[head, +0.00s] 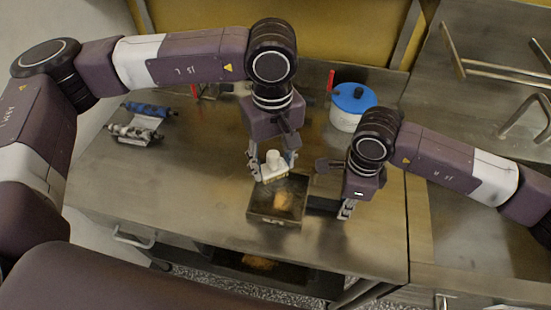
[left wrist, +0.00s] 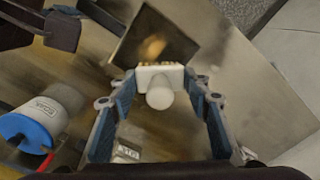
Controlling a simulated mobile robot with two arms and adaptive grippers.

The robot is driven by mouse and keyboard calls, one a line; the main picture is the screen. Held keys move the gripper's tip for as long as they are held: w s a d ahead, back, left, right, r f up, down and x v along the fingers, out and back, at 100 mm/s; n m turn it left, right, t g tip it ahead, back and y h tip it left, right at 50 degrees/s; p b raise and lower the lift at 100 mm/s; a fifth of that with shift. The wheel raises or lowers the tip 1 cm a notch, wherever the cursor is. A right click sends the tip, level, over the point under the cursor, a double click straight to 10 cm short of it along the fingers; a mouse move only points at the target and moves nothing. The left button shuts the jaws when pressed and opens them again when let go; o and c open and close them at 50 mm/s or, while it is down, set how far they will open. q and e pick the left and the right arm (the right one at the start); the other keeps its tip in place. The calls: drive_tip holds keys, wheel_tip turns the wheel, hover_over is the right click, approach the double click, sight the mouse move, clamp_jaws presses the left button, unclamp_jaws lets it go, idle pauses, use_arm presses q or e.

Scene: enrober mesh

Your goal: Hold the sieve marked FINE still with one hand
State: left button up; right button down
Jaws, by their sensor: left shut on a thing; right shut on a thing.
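A shallow square sieve (head: 262,217) with a dark frame and a brownish patch on its face lies on the steel table; it also shows in the left wrist view (left wrist: 135,49). No FINE mark is readable. My left gripper (head: 272,172) is shut on a white brush (left wrist: 160,94), held at the sieve's back edge with its bristles towards the sieve. Contact is unclear. A dark box-like piece (head: 324,187) sits close against the sieve's right side. My right gripper (head: 346,209) is shut at that piece's right end; its grip is partly hidden.
A white tub with a blue lid (head: 353,98) stands at the back right. Blue and clear rolled items (head: 140,125) lie at the left. A lower shelf (head: 285,275) holds a tray with brown material. Metal handles (head: 500,70) stand at the right.

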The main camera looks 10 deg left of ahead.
use_arm(q)
drive_tip(key=n, duration=0.5)
drive_tip(key=shift+a+f+n, duration=0.25)
drive_tip(key=shift+f+n, duration=0.05)
drive_tip(key=shift+f, duration=0.1)
drive_tip(key=n, duration=0.4)
drive_tip(key=shift+a+f+n, duration=0.2)
drive_tip(key=shift+f+n, duration=0.1)
drive_tip(key=shift+f, duration=4.1)
drive_tip(key=shift+f, duration=0.4)
drive_tip(key=shift+d, duration=0.15)
